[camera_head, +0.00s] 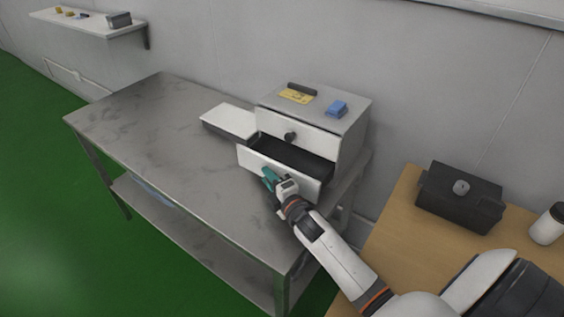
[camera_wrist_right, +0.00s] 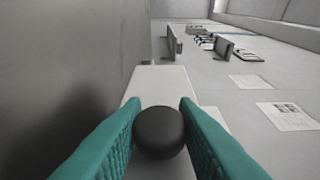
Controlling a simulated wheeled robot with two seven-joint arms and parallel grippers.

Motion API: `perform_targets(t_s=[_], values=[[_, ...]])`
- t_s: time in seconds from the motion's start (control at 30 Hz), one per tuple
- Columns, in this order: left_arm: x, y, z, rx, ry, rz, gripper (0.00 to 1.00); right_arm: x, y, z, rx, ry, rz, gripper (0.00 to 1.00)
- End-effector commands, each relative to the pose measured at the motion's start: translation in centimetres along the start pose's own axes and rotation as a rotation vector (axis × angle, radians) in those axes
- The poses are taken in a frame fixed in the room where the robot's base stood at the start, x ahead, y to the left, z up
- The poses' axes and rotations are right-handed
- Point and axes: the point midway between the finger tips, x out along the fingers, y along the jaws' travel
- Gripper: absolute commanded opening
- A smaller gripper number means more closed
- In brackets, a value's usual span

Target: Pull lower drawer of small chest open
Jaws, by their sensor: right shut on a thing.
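The small chest (camera_head: 352,135) stands on the grey metal table (camera_head: 190,165), with a closed upper drawer (camera_head: 312,141) that has a dark round knob. Its lower drawer (camera_head: 250,158) is pulled out, and its dark, empty-looking inside shows. My right gripper (camera_head: 268,178) with teal fingers is at the front of the lower drawer. In the right wrist view the teal fingers are on both sides of a black round knob (camera_wrist_right: 158,132), shut on it, with the white drawer front (camera_wrist_right: 165,88) behind. In the head view the lower knob is hidden by my gripper. My left gripper is not in view.
A white-topped flat box (camera_head: 229,120) lies left of the chest. A blue object (camera_head: 337,107), a yellow card (camera_head: 296,97) and a dark bar lie on the chest. A wooden table (camera_head: 395,215) at right holds a black box (camera_head: 458,198) and a white cup (camera_head: 547,226). The metal table's left part is clear.

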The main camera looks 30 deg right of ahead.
Motion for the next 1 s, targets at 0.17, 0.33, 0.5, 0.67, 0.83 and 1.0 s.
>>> perform_targets(t_s=[0.17,0.33,0.5,0.67,0.83,1.0], values=[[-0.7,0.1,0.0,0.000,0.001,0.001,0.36,-1.4,0.0,3.5,0.004,0.000,0.002,0.00],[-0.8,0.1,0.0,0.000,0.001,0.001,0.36,-2.2,0.1,5.2,0.001,0.000,0.002,0.00],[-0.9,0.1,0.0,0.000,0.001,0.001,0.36,-2.4,0.1,5.8,-0.001,-0.001,0.001,0.00],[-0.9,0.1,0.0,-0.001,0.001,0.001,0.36,-2.4,0.1,5.8,-0.002,-0.001,0.001,0.00],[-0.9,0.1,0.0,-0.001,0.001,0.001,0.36,-2.4,0.1,5.7,-0.001,-0.001,0.001,0.35],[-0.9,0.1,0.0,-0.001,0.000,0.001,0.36,-2.4,0.1,5.7,-0.001,-0.001,0.001,0.46]])
